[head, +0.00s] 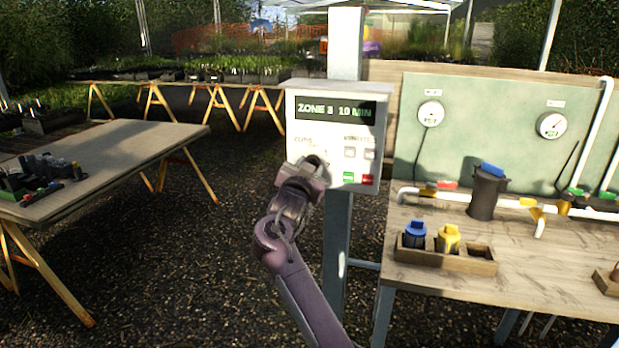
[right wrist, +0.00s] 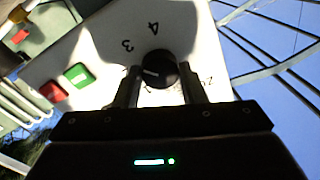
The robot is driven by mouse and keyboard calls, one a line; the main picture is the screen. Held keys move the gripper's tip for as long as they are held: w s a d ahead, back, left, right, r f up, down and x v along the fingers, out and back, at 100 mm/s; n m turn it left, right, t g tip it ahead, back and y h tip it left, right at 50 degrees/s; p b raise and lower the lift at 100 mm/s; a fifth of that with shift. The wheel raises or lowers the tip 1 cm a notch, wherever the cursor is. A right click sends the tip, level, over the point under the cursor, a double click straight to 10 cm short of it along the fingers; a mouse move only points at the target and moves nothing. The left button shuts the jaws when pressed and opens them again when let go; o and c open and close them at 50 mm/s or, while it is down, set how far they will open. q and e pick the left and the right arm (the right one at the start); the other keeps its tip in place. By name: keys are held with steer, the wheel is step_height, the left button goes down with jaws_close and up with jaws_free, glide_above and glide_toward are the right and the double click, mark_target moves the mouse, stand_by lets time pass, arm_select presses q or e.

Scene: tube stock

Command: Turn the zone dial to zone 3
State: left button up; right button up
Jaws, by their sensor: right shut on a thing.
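The zone dial (right wrist: 157,70) is a round black knob with a pale pointer mark, on the white face of the control box (head: 336,128). The digits 3 and 4 show beside it in the right wrist view; other marks are partly hidden by the fingers. The display (head: 336,110) reads "ZONE 3 10 MIN". My right gripper (head: 312,163) is at the box's lower left and hides the dial in the head view. In the right wrist view, its fingers (right wrist: 157,88) are on both sides of the dial, shut on it. My left gripper is not in view.
A green button (head: 348,177) and a red button (head: 368,180) sit low on the box, right of my gripper. A post (head: 338,240) carries the box. A workbench (head: 530,285) with valves and pipes stands at right, another table (head: 110,150) at left.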

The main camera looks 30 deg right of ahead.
steer(key=shift+m+b, duration=0.7)
steer(key=shift+m, duration=0.3)
steer(key=o, duration=1)
steer(key=b+v, duration=0.1)
steer(key=v, duration=0.6)
steer(key=shift+s+a+b, duration=0.2)
steer(key=shift+a+b, duration=0.1)
steer(key=shift+b, duration=0.05)
steer(key=shift+f, duration=0.1)
